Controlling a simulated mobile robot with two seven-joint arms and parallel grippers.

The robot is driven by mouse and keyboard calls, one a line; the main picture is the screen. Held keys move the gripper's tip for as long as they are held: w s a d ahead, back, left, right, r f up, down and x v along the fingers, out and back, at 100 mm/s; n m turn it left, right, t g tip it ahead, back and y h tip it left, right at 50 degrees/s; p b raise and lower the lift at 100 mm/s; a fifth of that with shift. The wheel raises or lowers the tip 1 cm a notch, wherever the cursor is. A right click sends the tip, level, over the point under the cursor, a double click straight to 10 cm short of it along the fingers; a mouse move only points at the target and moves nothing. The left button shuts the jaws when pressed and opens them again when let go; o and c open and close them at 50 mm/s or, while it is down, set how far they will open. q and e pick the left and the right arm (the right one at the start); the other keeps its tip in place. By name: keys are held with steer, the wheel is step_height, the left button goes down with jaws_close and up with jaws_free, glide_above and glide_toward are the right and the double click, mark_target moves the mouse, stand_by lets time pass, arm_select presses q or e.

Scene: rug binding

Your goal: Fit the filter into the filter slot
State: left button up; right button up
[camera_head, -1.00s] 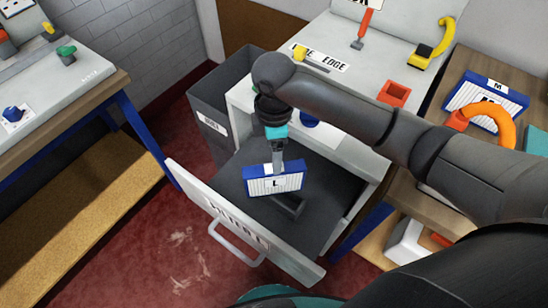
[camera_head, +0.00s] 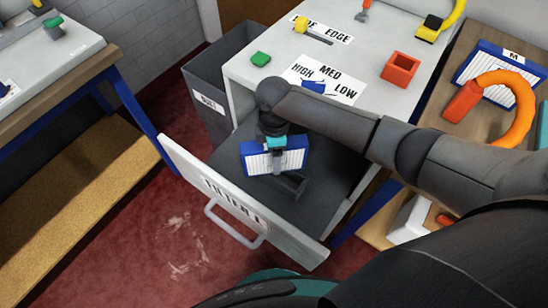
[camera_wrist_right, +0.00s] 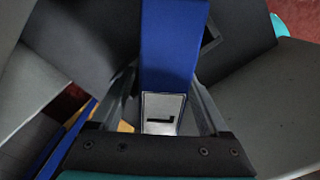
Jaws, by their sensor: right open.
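A filter (camera_head: 258,161) with a blue frame and white pleats stands upright in the open drawer (camera_head: 225,165) in the head view. A dark rectangular recess (camera_head: 291,184) shows in the drawer floor just in front of it. I cannot tell whether this is the filter slot. My right gripper (camera_head: 277,146) points down over the filter's top middle. In the right wrist view, my open right gripper (camera_wrist_right: 168,108) has a finger on either side of the blue filter (camera_wrist_right: 170,45) and its white label. Whether the fingers touch it is unclear. My left gripper is out of view.
Another filter (camera_head: 500,66), labelled M, lies right beside an orange hose (camera_head: 522,95).

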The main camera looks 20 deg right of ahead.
steer(key=shift+f, duration=0.8)
steer(key=shift+c, duration=0.4)
jaws_close()
